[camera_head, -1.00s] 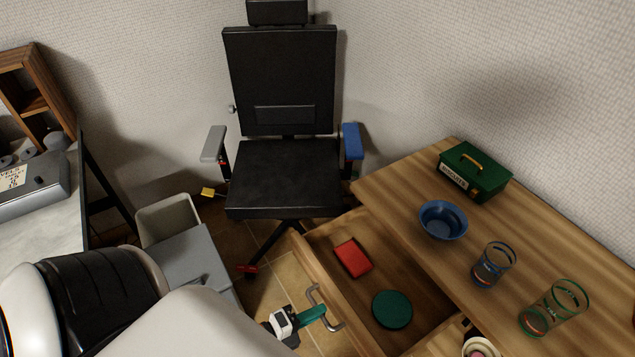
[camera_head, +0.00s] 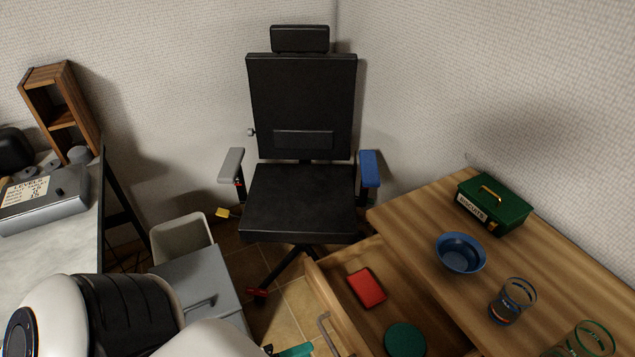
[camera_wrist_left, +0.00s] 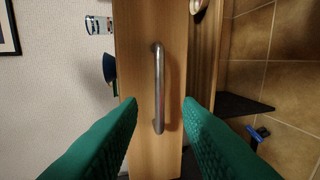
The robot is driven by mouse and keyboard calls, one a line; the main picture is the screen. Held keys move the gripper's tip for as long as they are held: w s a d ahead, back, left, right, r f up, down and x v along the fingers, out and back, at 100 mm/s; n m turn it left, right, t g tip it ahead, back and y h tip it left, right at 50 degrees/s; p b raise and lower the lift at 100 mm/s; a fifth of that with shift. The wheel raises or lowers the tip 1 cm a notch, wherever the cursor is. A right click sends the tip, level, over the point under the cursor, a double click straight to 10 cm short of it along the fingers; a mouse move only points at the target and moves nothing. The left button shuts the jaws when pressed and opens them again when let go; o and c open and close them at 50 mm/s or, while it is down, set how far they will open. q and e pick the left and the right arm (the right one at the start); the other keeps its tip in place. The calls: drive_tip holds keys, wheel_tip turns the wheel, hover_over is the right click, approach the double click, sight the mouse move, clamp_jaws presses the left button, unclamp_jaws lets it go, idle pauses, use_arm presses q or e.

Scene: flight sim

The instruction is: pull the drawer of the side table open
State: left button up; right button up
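The side table (camera_head: 400,212) is wooden and stands at the right in the head view. Its drawer (camera_head: 345,318) is pulled out and its inside shows. A metal bar handle (camera_head: 326,332) is on the drawer front; it also shows upright in the middle of the left wrist view (camera_wrist_left: 158,88). My left gripper (camera_wrist_left: 158,118) is open, with its green fingers apart on either side of the handle's line and nothing held. In the head view only a green finger (camera_head: 292,351) shows at the bottom edge, left of the handle. My right gripper is not in view.
A red box (camera_head: 366,288) and a green disc (camera_head: 405,340) lie in the drawer. A blue bowl (camera_head: 460,253), glasses (camera_head: 512,301) and a green biscuit tin (camera_head: 494,202) stand on the table. A black chair (camera_head: 300,195) stands behind; a grey cabinet (camera_head: 200,285) is left.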

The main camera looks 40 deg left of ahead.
use_arm(q)
drive_tip(key=v, duration=0.5)
drive_tip(key=shift+s+a, duration=0.1)
drive_tip(key=shift+s, duration=0.3)
